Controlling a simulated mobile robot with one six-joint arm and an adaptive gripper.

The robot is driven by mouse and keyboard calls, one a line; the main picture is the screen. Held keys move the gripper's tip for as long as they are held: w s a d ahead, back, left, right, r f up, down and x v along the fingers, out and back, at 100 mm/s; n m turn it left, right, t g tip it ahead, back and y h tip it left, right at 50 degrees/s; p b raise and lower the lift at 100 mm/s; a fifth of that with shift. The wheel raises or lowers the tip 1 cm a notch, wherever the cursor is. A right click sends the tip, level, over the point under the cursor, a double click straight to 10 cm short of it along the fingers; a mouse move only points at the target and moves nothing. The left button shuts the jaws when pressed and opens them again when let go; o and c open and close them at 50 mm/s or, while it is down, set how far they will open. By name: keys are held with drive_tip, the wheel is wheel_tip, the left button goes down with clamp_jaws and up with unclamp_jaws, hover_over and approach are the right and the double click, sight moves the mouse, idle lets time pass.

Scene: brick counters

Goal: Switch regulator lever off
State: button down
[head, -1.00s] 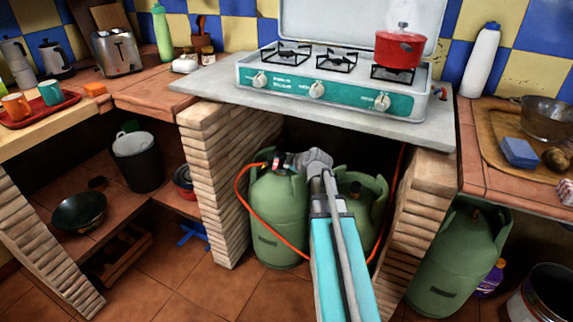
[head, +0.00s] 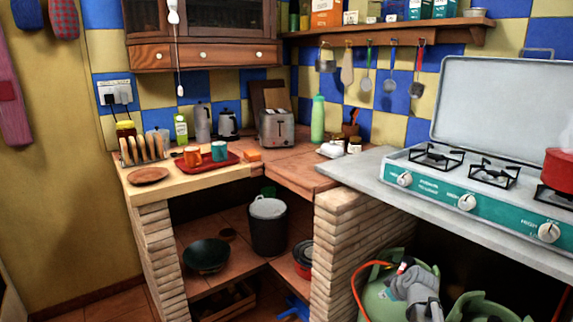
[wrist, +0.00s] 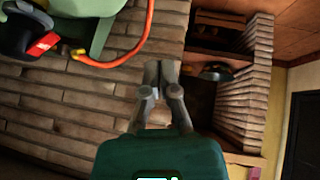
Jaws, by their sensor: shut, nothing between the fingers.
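The regulator's red lever (wrist: 43,44) shows at the upper left of the wrist view, on the dark regulator (wrist: 18,38) atop a green gas cylinder (wrist: 103,12). An orange hose (wrist: 140,45) runs from it.
Brick pillars (head: 337,250) flank the cylinder's space under the stove (head: 440,195). A second green cylinder (head: 480,308) stands to the right. A shelf with a black pan (head: 206,254) and a bin (head: 268,232) lies left of the pillar.

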drive_tip(key=s+a+f+m+g+h, duration=0.35)
drive_tip(key=s+a+m+g, duration=0.4)
drive_tip(key=s+a, duration=0.65)
wheel_tip(320, 180, up, 34)
drive_tip(key=y+p, duration=0.1)
drive_tip(key=p, duration=3.4)
drive_tip(key=shift+s+d+r, duration=0.25)
drive_tip(key=shift+s+d, duration=0.05)
drive_tip(key=shift+d, duration=0.1)
